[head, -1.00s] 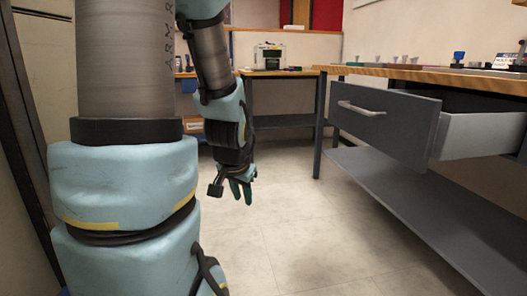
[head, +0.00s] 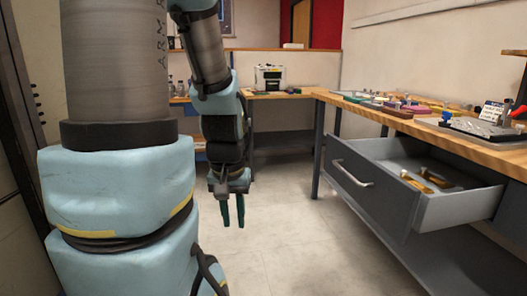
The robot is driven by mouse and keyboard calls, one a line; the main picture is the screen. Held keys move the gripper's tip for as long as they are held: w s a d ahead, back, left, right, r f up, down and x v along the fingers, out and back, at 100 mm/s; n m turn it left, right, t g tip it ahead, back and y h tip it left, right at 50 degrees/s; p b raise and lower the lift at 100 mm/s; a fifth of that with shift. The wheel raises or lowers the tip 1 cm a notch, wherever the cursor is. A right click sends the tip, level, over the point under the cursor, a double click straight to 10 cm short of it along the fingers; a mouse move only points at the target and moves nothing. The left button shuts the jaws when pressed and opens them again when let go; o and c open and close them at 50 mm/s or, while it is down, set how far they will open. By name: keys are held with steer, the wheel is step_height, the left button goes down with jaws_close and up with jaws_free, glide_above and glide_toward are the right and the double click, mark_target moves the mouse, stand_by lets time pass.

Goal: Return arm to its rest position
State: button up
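My gripper (head: 232,209) hangs downward at the end of my arm, left of the middle of the head view. Its two teal fingers point to the floor with a gap between them, and nothing shows between them. It is above the floor, apart from the workbench (head: 440,127) and to the left of the open drawer (head: 372,188).
The drawer is pulled out under the workbench and holds yellowish tools (head: 425,182). Several small items and a grey tray (head: 485,128) are on the bench top. A white machine (head: 269,78) is on the back table. The floor (head: 290,240) between is clear.

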step_height(320, 180, up, 19)
steer(key=p, duration=1.7)
steer(key=shift+r, duration=0.2)
